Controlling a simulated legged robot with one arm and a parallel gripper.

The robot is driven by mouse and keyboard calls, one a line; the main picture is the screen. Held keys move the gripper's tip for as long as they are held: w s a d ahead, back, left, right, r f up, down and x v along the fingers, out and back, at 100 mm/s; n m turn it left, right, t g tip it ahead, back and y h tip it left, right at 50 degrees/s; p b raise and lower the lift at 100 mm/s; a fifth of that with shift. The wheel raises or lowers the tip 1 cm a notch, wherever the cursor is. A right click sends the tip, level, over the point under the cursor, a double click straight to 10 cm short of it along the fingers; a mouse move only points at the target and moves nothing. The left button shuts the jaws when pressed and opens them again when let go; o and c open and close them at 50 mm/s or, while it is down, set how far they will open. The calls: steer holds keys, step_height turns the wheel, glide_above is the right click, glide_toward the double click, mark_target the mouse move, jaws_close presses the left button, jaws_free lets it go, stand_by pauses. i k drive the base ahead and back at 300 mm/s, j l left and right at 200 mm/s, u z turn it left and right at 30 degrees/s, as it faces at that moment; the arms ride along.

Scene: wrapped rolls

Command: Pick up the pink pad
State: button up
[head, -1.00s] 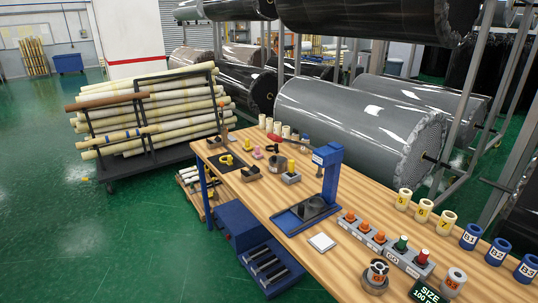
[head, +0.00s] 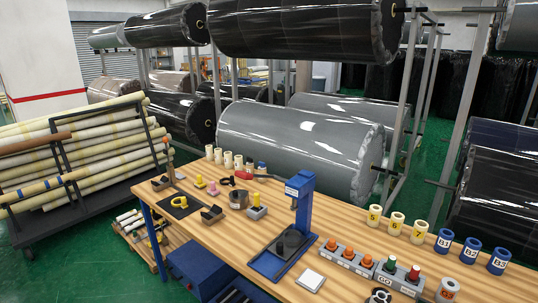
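A small pink object (head: 212,188), which looks like the pink pad, sits on the wooden table (head: 215,240) toward its far left part. It is small in the picture and its exact shape is hard to tell. A yellow knobbed piece (head: 200,182) stands just left of it and a round metal tin (head: 239,199) to its right. Nothing seems to cover it. My gripper is not in view.
A blue press-like stand (head: 298,205) rises from the table right of the pink object. A row of button boxes (head: 364,262), cream rolls (head: 396,222) and blue rolls (head: 471,250) fill the right side. Large wrapped rolls (head: 300,146) hang behind the table.

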mark_target(213, 191)
steer(key=i+j, duration=0.15)
steer(key=j, duration=0.25)
steer(key=i+j+z, duration=0.1)
steer(key=j, duration=0.25)
steer(key=i+j+z, duration=0.1)
steer(key=j, duration=0.3)
steer(key=i+j, duration=0.25)
steer(key=j, duration=0.15)
steer(key=i+j+z, duration=0.1)
steer(key=j, duration=0.3)
steer(key=i+j, duration=0.15)
steer(key=j, duration=0.25)
steer(key=i+j, duration=0.2)
steer(key=i+j+z, duration=0.15)
steer(key=j, duration=0.3)
steer(key=i+j, duration=0.25)
steer(key=i+j+z, duration=0.15)
steer(key=j, duration=0.3)
steer(key=i+j, duration=0.2)
steer(key=j, duration=0.15)
steer(key=i+j+z, duration=0.15)
steer(key=j, duration=0.2)
steer(key=i+j, duration=0.35)
